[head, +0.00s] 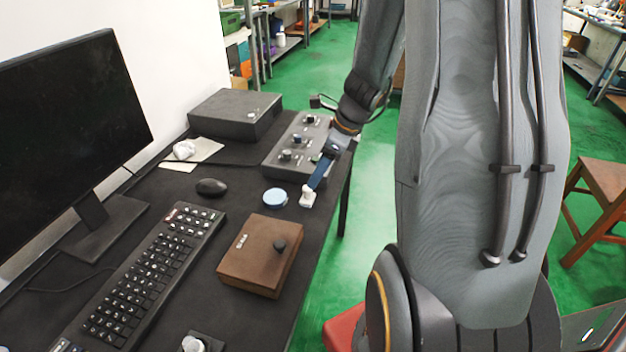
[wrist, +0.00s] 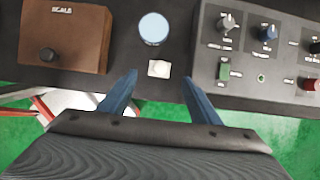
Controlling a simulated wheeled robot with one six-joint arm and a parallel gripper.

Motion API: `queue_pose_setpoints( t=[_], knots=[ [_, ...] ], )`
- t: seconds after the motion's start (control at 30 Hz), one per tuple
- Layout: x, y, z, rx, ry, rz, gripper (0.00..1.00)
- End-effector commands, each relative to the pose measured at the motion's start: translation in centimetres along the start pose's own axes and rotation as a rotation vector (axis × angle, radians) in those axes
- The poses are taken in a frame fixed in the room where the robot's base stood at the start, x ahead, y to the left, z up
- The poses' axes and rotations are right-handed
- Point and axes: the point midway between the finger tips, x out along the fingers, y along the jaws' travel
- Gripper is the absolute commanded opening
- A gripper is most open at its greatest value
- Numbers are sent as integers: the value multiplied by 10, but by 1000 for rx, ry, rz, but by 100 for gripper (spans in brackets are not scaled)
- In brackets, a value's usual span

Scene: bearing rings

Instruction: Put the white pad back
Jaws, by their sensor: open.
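A small white pad (head: 307,197) stands on the dark desk near its right edge. In the wrist view the white pad (wrist: 159,68) lies just beyond and between my fingertips, with a gap on each side. My gripper (wrist: 159,78) is open, its two blue fingers spread and empty. In the head view my gripper (head: 313,184) reaches down at the white pad from behind, and its fingers partly overlap it. A pale blue round disc (head: 275,197) lies just left of the white pad; it also shows in the wrist view (wrist: 154,28).
A grey control panel with knobs (head: 290,163) is beside my gripper. A brown box with a black knob (head: 250,262), a mouse (head: 211,187) and a keyboard (head: 150,270) share the desk (head: 235,205). The desk edge is close.

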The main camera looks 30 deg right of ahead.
Motion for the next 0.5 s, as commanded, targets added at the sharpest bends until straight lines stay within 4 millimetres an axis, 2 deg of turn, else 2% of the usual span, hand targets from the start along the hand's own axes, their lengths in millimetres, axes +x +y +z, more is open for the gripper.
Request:
queue_pose_setpoints(
  t=[0.1,0.27,0.37,0.47,0.5],
  knots=[
    [-14,-1,0,0,-1,-2,57],
    [-21,9,4,-77,11,10,57],
    [-24,38,14,-327,46,45,57],
    [-28,82,23,-738,95,109,57],
    [-30,101,25,-925,114,140,57]
  ],
)
